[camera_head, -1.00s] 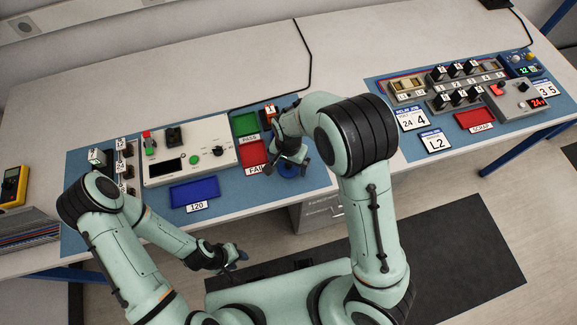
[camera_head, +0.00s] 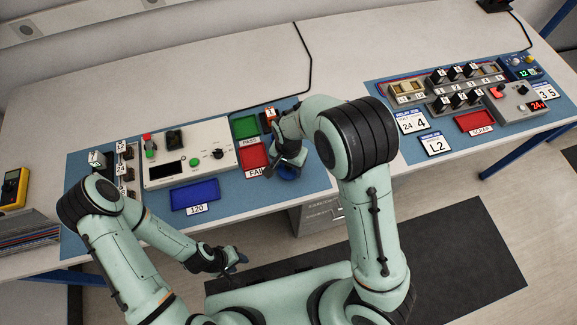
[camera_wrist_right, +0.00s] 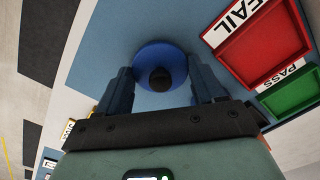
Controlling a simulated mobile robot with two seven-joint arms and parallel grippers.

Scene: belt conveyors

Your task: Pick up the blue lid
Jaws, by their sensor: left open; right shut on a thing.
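The blue lid (camera_head: 289,174) is round and lies near the front edge of the blue mat, just right of the red FAIL tray. The wrist view shows the lid (camera_wrist_right: 162,52) with a dark knob on top. My right gripper (camera_head: 284,167) is down at the lid, with a finger on each side of the knob, shut on the lid. The gripper hides part of it in the head view. My left gripper (camera_head: 238,264) is open and empty, in front of the table edge.
The red FAIL tray (camera_head: 254,157) and green PASS tray (camera_head: 245,127) lie close to the lid. A blue tray (camera_head: 195,194) labelled 120 and a grey control box (camera_head: 188,150) stand to the left. A red SCRAP tray (camera_head: 475,121) is at right.

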